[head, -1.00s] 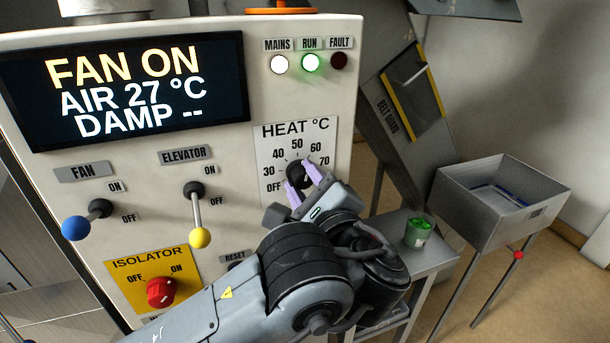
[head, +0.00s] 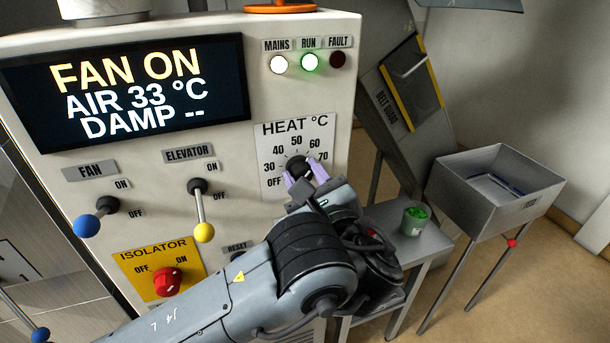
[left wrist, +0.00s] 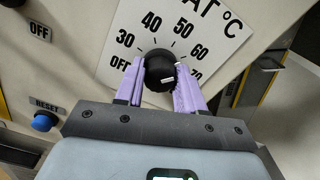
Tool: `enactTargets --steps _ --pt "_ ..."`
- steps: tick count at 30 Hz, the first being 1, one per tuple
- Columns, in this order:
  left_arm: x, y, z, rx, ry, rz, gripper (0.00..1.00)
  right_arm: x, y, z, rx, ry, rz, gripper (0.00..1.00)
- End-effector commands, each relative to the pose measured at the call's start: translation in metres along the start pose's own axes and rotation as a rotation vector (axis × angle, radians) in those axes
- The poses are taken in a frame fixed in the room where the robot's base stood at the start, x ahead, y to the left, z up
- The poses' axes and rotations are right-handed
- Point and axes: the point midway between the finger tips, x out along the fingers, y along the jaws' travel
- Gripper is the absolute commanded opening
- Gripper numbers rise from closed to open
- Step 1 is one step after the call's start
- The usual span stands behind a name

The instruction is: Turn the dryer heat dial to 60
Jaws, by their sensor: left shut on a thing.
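The black heat dial (head: 297,164) sits on a white plate (head: 268,143) marked OFF and 30 to 70, on the front of the dryer panel. It also shows in the left wrist view (left wrist: 160,70) with a small pale mark on it; I cannot tell surely which number that mark points to. My left gripper (head: 305,175) is shut on the dial, one lilac finger on each side of it; the fingers also show in the left wrist view (left wrist: 160,87). The display (head: 130,88) reads FAN ON, AIR 33 °C, DAMP --. My right gripper is not in view.
Left of the dial are the elevator lever (head: 201,215), the fan lever (head: 95,216) and the red isolator knob (head: 168,282). The blue reset button (left wrist: 44,122) is below-left. A small table with a green-filled cup (head: 415,220) and a metal feed bin (head: 497,195) stand right.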

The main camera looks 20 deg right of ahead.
Motion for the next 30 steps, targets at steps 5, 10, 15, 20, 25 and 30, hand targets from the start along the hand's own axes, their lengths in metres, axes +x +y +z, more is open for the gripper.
enactTargets --steps 5,10,15,20,25,30 --pt "0.0 0.0 -0.001 0.001 0.001 0.001 0.08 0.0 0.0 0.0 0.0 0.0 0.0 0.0" --pt "0.0 0.001 -0.001 0.001 0.001 0.001 0.47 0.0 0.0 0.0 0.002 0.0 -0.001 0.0" --pt "0.0 0.0 -0.001 0.0 0.001 0.001 0.64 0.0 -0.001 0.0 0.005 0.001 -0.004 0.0" --pt "0.0 0.0 0.0 0.0 0.001 0.0 0.64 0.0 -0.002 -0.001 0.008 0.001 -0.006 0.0" --pt "-0.004 0.0 -0.001 0.0 0.003 -0.001 0.64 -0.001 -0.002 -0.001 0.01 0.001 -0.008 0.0" --pt "-0.022 -0.001 -0.002 -0.002 0.006 -0.003 0.64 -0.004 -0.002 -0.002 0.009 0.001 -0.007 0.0"
